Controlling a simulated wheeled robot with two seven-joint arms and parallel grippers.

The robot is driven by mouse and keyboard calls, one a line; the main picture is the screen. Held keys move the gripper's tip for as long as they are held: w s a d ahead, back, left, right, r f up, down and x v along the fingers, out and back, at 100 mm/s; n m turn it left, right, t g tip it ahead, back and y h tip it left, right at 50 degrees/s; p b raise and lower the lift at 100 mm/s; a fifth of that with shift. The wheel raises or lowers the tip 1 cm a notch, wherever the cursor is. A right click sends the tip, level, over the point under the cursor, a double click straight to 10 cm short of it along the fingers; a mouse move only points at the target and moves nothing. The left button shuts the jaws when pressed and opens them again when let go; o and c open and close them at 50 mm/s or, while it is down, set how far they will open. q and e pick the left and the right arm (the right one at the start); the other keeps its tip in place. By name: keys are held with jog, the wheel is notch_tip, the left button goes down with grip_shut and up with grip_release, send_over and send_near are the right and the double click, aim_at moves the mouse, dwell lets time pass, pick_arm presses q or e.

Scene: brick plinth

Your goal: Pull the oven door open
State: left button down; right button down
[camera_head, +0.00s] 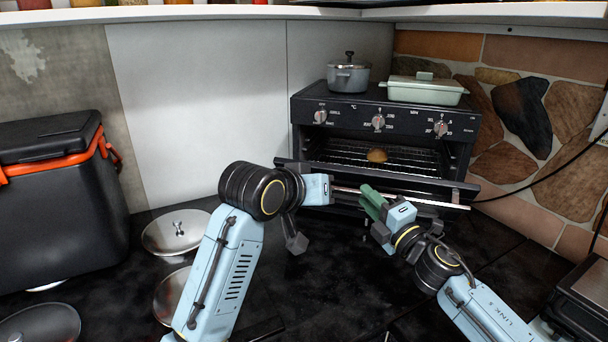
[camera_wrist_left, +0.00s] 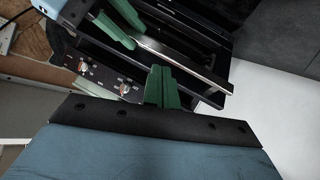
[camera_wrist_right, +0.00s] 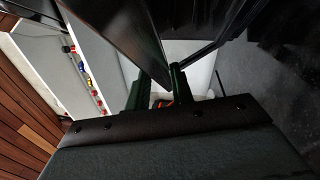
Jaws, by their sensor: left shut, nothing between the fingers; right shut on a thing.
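The black oven (camera_head: 455,130) stands against the back wall with its door (camera_head: 290,166) partly open, tilted down toward me. A round brown food item (camera_head: 377,155) lies on the wire rack inside. A silver handle bar (camera_head: 430,202) runs along the door's front; it also shows in the left wrist view (camera_wrist_left: 185,58). My right gripper (camera_head: 371,202) has its green fingers shut on the handle. My left gripper (camera_head: 318,189) is near the door's left part; its green fingers are shut and empty in the left wrist view (camera_wrist_left: 163,82). Its contact with the door is unclear.
A grey pot (camera_head: 347,78) and a pale green lidded dish (camera_head: 425,90) stand on the oven. Metal lids (camera_head: 176,232) and a black-orange cooler (camera_head: 50,200) are at left. A dark appliance (camera_head: 580,305) is at lower right. Dark counter (camera_head: 340,270) lies clear before the door.

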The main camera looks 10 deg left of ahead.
pick_arm(q)
jog(key=w+a+r+y, duration=0.1)
jog(key=a+r+y, duration=0.3)
jog(key=a, duration=0.2)
jog(key=shift+g, duration=0.4)
jog(key=x, duration=1)
jog(key=shift+d+r, duration=0.15)
jog(key=shift+d, duration=0.05)
pick_arm(e)
jog(key=shift+w+d+f, duration=0.1)
jog(key=shift+d+f, duration=0.05)
jog(key=shift+f, duration=0.2)
